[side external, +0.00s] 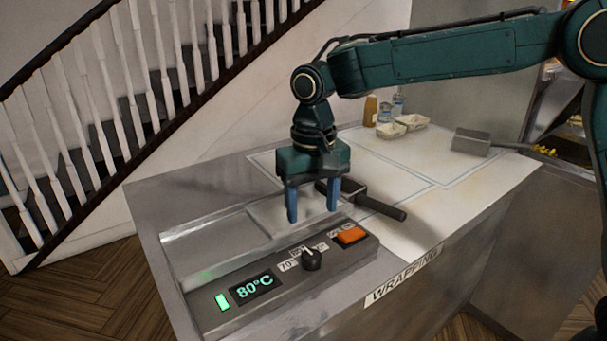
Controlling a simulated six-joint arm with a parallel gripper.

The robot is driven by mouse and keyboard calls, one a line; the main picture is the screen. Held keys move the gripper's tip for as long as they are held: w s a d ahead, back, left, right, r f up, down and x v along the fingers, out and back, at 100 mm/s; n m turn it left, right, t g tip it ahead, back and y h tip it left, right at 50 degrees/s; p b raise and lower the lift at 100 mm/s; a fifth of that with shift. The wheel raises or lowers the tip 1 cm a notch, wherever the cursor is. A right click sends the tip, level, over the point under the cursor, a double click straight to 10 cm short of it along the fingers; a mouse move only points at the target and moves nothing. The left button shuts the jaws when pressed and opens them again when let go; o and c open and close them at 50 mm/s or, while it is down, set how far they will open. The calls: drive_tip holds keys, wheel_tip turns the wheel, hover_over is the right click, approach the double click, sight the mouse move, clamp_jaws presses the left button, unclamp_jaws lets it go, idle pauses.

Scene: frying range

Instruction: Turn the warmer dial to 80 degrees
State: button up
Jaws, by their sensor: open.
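The warmer dial (312,260) is a black knob on the sloped front panel (214,318) of the metal warmer. Small white labels stand around it; one reads 70, and the others are too small to read surely. The dial's pointer seems to face up toward the middle label. The green display (254,288) on the panel reads 80°C. My gripper (313,217) points down above and behind the dial, its two blue fingers apart with nothing between them. It is clear of the dial.
An orange switch (352,235) sits right of the dial, and a green light (222,301) left of the display. A black-handled tool (380,207) lies behind the panel. Paper trays (400,125), bottles (370,110) and a grey block (471,140) stand farther back. The white counter middle is clear.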

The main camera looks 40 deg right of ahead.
wheel_tip(320, 180, up, 3)
drive_tip(key=shift+f, duration=0.1)
idle(0.5)
drive_tip(key=s+d+r+n+t, duration=0.1)
drive_tip(key=s+d+r+t, duration=0.35)
drive_tip(key=s+d, duration=0.75)
drive_tip(key=s+d+f, duration=0.1)
drive_tip(key=s+d, duration=0.2)
drive_tip(key=s, duration=0.4)
drive_tip(key=s+d+f+n+t, duration=0.1)
drive_tip(key=s+d, duration=0.2)
drive_tip(key=s, duration=0.4)
drive_tip(key=shift+f, duration=0.2)
